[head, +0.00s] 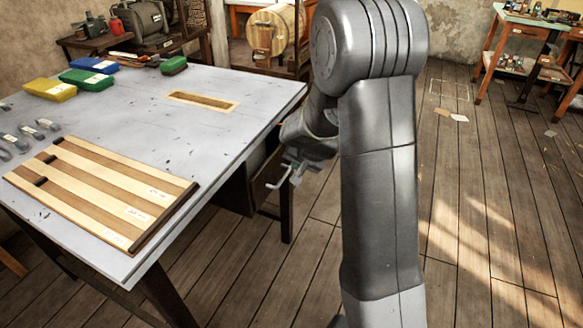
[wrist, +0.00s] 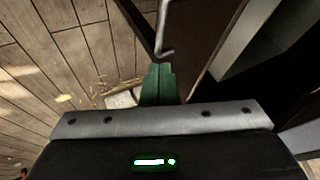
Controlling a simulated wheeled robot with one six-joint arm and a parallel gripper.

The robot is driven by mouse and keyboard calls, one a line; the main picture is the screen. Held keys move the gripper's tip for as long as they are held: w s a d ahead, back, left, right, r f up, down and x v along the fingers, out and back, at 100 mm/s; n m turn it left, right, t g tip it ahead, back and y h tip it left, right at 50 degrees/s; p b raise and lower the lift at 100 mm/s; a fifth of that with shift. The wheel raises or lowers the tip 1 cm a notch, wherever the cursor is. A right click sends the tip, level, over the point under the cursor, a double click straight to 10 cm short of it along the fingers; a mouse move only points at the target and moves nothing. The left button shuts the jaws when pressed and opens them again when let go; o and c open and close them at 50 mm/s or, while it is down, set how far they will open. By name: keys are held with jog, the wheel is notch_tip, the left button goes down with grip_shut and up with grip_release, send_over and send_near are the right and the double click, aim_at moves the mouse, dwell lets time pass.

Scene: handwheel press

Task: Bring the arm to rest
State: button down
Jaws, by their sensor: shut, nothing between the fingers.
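My arm (head: 380,180) stands folded to the right of the table, its upper link upright in the head view. My gripper (head: 294,172) hangs low beside the table's right side, partly behind the arm. In the wrist view my gripper's green fingers (wrist: 158,84) are together with nothing between them. A thin pale bent handle (wrist: 165,30) lies just beyond the fingertips; I cannot tell whether they touch it.
The grey table (head: 215,140) bears a striped wooden board (head: 100,190), yellow, blue and green blocks (head: 88,80) and a slotted wooden frame (head: 200,102). A workbench (head: 525,30) stands far right. The plank floor (head: 480,180) on the right is mostly free.

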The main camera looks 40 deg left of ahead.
jog(key=v, duration=0.3)
jog(key=shift+r, duration=0.1)
dwell(0.3)
